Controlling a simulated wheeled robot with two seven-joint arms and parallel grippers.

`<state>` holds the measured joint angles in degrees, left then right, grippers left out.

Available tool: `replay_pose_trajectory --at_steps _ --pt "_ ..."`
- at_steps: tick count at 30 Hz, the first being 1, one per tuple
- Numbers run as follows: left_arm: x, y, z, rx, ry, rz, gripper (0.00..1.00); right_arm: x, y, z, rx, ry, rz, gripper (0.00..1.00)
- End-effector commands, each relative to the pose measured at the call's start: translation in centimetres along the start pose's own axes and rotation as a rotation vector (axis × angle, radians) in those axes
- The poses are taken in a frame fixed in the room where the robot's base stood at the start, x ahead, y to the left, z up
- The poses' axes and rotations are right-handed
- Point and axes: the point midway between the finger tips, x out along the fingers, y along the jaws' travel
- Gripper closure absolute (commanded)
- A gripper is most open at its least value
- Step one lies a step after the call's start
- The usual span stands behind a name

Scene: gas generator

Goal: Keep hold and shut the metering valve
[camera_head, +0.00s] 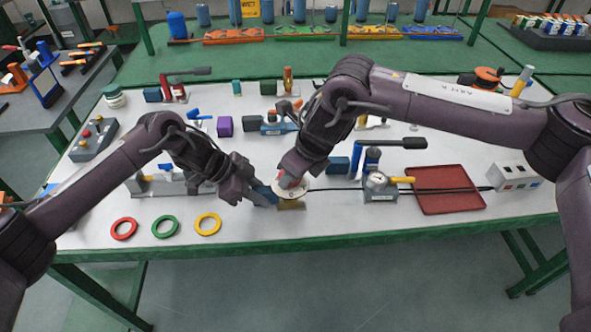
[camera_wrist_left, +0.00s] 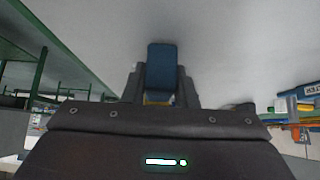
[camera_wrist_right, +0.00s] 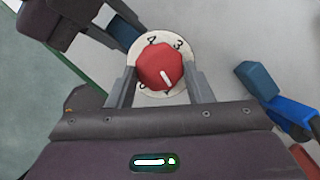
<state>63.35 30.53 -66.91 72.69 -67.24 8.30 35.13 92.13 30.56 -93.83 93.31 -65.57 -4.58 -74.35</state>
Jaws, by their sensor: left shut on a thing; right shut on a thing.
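The metering valve has a red knob (camera_wrist_right: 160,65) over a white numbered dial (camera_wrist_right: 143,45); the dial also shows in the head view (camera_head: 298,190). A white mark on the knob points toward the lower right in the right wrist view. My right gripper (camera_wrist_right: 160,85) is shut on the knob, one finger on each side. My left gripper (camera_head: 252,192) is shut on a blue block (camera_wrist_left: 162,68) just left of the dial. In the right wrist view the blue block (camera_wrist_right: 123,30) reaches the dial's edge. The right gripper partly hides the knob in the head view.
A gauge unit (camera_head: 379,187) with a yellow handle stands right of the dial, with a red tray (camera_head: 446,190) beyond it. Red (camera_head: 124,229), green (camera_head: 165,226) and yellow (camera_head: 208,224) rings lie at the front left. The front table edge is close below the grippers.

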Motion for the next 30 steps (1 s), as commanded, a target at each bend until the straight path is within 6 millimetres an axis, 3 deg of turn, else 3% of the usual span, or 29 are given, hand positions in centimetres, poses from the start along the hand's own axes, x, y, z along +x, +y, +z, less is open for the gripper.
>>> replay_pose_trajectory --at_steps 30 --pt "0.06 0.1 -0.03 0.002 0.0 0.003 1.0 0.12 1.09 0.77 0.878 -0.005 -0.368 0.76"
